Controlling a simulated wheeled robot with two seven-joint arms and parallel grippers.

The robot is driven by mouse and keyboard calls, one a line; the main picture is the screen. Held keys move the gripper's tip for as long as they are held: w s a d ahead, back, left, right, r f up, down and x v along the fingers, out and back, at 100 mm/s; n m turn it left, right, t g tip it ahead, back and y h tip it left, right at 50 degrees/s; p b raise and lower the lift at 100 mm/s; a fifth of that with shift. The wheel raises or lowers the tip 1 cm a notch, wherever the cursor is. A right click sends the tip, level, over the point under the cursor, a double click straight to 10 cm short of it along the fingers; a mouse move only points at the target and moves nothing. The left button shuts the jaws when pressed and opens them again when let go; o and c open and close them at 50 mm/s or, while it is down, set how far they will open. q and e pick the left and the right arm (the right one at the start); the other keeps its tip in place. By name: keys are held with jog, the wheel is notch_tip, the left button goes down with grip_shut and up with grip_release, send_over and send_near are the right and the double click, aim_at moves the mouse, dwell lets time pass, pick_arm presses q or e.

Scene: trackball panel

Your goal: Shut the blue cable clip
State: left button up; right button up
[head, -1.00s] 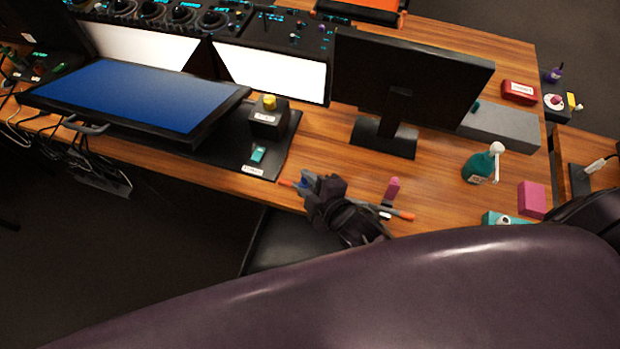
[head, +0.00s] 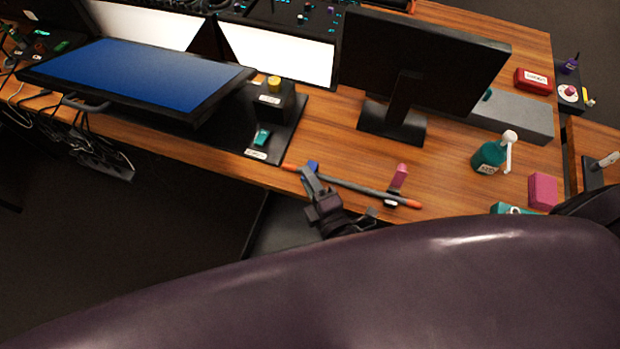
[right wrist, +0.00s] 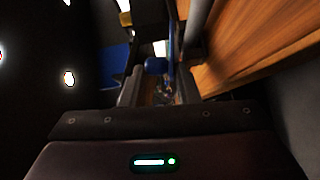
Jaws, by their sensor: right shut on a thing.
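The blue cable clip (head: 313,164) is at the left part of a grey cable (head: 360,188) with orange ends, near the desk's front edge. My right gripper (head: 309,178) reaches it from the front and is shut on it; the fingers hide much of the clip. In the right wrist view the blue clip (right wrist: 156,66) shows between the two fingers (right wrist: 158,88). I cannot tell whether its lid is closed. A pink clip (head: 399,176) stands upright near the cable's right end. My left gripper is not in view.
A monitor (head: 420,65) stands behind the cable. A dark mat (head: 288,128) with a yellow-topped box (head: 273,100) and a teal switch (head: 262,137) is to the left. A green spray bottle (head: 489,156) and pink block (head: 542,190) are to the right.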

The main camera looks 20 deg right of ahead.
dwell(0.3)
jog(key=o, duration=0.9)
jog(key=shift+s+f, duration=0.1)
jog(key=shift+c, duration=0.2)
jog(key=shift+f, duration=0.1)
